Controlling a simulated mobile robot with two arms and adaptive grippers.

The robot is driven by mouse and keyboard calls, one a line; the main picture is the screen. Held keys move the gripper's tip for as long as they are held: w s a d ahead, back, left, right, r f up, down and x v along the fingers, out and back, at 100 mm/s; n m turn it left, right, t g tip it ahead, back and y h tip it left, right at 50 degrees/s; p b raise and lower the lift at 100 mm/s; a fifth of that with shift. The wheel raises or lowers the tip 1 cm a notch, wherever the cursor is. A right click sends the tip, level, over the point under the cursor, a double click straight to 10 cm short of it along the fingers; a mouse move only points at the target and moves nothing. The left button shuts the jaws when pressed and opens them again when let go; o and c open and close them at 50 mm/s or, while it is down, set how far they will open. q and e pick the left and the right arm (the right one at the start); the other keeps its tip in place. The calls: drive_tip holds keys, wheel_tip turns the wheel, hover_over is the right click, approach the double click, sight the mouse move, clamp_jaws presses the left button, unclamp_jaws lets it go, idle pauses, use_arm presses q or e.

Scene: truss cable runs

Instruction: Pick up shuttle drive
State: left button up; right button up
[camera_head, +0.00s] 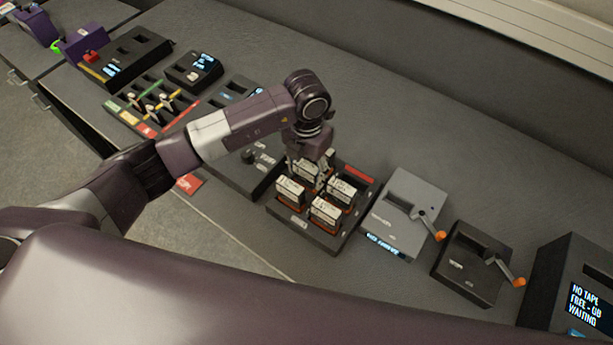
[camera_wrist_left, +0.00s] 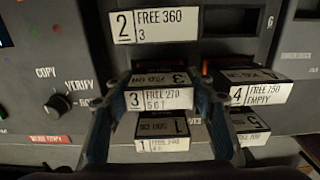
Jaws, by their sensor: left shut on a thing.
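Several white-labelled drives stand in a dark tray (camera_head: 302,236) in the head view. My left gripper (camera_head: 306,165) points down at the tray's back-left drive (camera_head: 303,174). In the left wrist view its fingers (camera_wrist_left: 156,118) are on both sides of a drive labelled "3 FREE 270" (camera_wrist_left: 160,98), shut on it. Drives labelled 2 (camera_wrist_left: 160,25), 4 (camera_wrist_left: 256,93) and 1 (camera_wrist_left: 163,143) are around it. No label reads shuttle. I cannot tell whether the held drive is clear of its slot. My right gripper is not in view.
A grey crank unit (camera_head: 402,205) and a dark crank unit (camera_head: 468,264) stand right of the tray. A dark panel with a knob (camera_head: 240,160) is close on its left. A screen box (camera_head: 580,290) stands far right. The bench behind the tray is clear.

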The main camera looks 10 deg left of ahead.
use_arm(q)
drive_tip(key=shift+c, duration=1)
